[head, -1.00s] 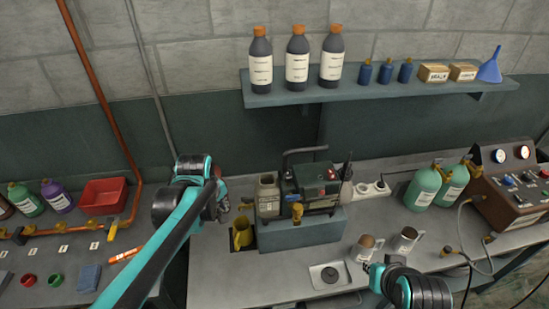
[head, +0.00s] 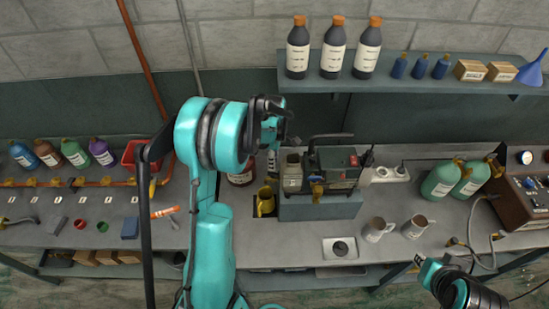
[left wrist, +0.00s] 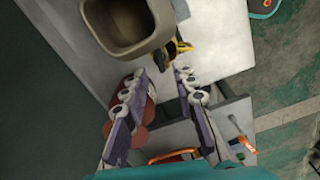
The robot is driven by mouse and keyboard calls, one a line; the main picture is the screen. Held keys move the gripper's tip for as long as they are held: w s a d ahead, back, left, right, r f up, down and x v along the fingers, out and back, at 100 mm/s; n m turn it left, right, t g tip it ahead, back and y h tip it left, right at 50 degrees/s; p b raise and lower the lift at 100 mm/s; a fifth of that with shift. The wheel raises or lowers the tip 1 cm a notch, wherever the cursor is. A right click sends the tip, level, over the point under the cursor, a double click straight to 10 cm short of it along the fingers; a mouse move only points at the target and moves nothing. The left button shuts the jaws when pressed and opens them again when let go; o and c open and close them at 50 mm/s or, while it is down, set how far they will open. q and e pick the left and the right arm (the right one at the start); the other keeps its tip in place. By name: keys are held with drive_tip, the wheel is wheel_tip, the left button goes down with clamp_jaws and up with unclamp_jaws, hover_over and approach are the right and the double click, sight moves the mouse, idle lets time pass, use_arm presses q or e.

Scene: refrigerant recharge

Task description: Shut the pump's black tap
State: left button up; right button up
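The pump (head: 337,165) is a dark machine with a black handle and a red part on top. It stands on a grey block at the middle of the bench. A brass-coloured fitting (head: 317,190) shows on its front; I cannot make out a black tap for certain. My left gripper (head: 272,120) is up and to the left of the pump, apart from it. In the left wrist view its two fingers (left wrist: 160,78) are spread with nothing between them. My right gripper (head: 421,262) is low at the right, by the bench's front edge; its fingers are too small to read.
A shelf (head: 420,82) hangs above. Bench in front of the pump is mostly clear.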

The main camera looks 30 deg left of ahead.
sight(273, 173)
use_arm(q)
wheel_tip(273, 173, down, 6)
drive_tip(key=b, duration=0.3)
drive_tip(key=shift+r+b, duration=0.25)
drive_tip(key=shift+b, duration=0.1)
drive_tip(key=shift+f+b, duration=0.3)
drive_tip(key=shift+r, duration=0.15)
drive_tip(key=shift+c, duration=0.3)
clamp_jaws()
idle(0.3)
